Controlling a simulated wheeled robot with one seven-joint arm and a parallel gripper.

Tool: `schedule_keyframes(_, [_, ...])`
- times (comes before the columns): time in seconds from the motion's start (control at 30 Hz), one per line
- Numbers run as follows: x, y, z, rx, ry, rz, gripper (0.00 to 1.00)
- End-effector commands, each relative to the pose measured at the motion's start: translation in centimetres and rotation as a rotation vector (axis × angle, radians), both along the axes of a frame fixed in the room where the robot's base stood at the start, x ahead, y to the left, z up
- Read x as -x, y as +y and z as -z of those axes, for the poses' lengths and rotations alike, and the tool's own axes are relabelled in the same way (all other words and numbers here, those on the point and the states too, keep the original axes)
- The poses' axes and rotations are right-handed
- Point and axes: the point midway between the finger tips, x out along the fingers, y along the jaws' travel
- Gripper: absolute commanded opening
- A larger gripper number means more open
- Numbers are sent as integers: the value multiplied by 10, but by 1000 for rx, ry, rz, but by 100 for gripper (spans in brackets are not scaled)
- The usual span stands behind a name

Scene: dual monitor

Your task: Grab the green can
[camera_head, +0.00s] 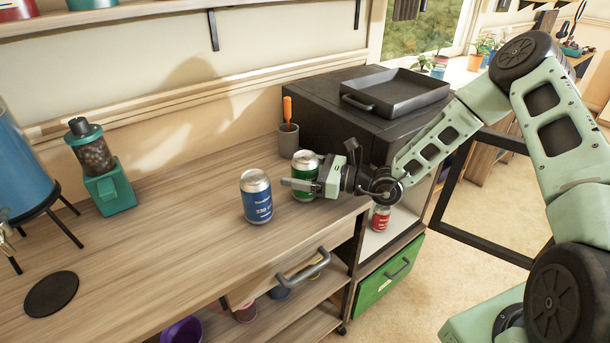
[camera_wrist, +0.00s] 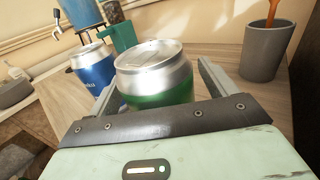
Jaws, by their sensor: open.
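The green can (camera_head: 304,168) stands upright on the wooden counter, with a silver top. My gripper (camera_head: 298,183) is at the can in the head view and covers part of its lower side. In the wrist view the green can (camera_wrist: 155,80) stands between the two open fingers of my gripper (camera_wrist: 160,85). A gap shows on the left side; whether the right finger touches the can I cannot tell. The can's lower part is hidden behind the gripper's body.
A blue can (camera_head: 257,197) stands just left of the green can. A grey cup (camera_head: 288,140) with an orange-handled tool is behind it. A dark cabinet (camera_head: 330,115) bearing a black tray (camera_head: 396,97) is at the right. The counter's left part holds a green grinder (camera_head: 104,185).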

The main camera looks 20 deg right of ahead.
Motion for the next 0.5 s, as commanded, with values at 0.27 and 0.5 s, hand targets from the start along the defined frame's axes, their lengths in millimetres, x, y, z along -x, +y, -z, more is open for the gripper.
schedule_keyframes(0.27, [-5,7,0,1,1,0,84])
schedule_keyframes(0.5, [-5,7,0,1,1,0,34])
